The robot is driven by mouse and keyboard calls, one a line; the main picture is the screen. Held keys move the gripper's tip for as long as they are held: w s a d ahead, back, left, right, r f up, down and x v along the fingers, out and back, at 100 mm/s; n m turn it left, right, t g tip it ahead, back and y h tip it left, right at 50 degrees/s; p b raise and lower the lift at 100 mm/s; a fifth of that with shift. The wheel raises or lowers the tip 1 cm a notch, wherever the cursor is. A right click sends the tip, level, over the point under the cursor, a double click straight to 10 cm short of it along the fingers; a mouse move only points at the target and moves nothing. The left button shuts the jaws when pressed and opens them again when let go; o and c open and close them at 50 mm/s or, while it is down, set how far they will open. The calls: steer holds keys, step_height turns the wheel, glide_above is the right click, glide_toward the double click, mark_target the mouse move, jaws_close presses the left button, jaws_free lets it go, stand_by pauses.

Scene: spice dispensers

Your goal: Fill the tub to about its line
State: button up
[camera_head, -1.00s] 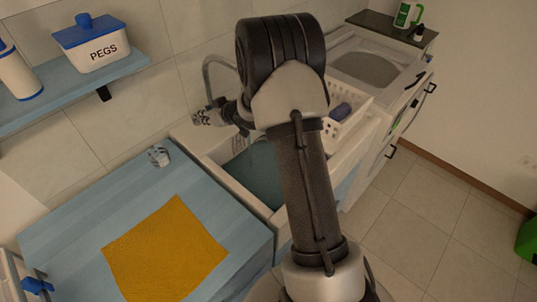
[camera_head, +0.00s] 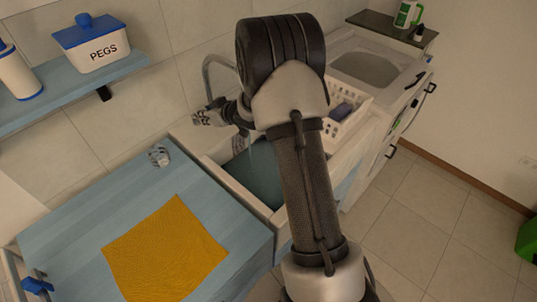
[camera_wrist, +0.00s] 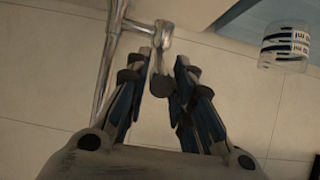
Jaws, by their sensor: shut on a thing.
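The sink basin (camera_head: 219,174) stands behind the blue counter, with blue-green water or a blue-green surface (camera_head: 262,180) inside; my arm hides its right part. A pale thin streak shows below the tap, perhaps running water. No fill line can be made out. The metal tap (camera_head: 207,72) rises at the wall and arches toward my arm. My gripper (camera_head: 203,119) is beside the tap, left of its spout. In the wrist view my gripper (camera_wrist: 163,62) is shut on the tap's dark-tipped handle (camera_wrist: 160,84), which sits between the fingers.
A clear marked cup (camera_head: 158,156) stands on the blue counter (camera_head: 80,215), near a yellow cloth (camera_head: 165,252). The cup also shows in the wrist view (camera_wrist: 286,46). A white basket (camera_head: 352,115) sits right of my arm. A shelf (camera_head: 70,90) with a PEGS box (camera_head: 93,48) hangs at the left.

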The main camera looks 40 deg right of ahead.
steer(key=shift+f, duration=0.1)
stand_by(0.5)
steer(key=shift+s+d+f+b, duration=0.1)
steer(key=shift+s+f+b, duration=0.2)
steer(key=shift+f+b, duration=0.15)
steer(key=shift+s+f+b, duration=0.3)
steer(key=shift+f+b, duration=0.05)
steer(key=shift+f, duration=0.2)
steer(key=shift+s+f, duration=0.15)
steer(key=shift+f, duration=0.25)
steer(key=o, duration=1)
steer(key=shift+c, duration=0.2)
steer(key=shift+r, duration=0.1)
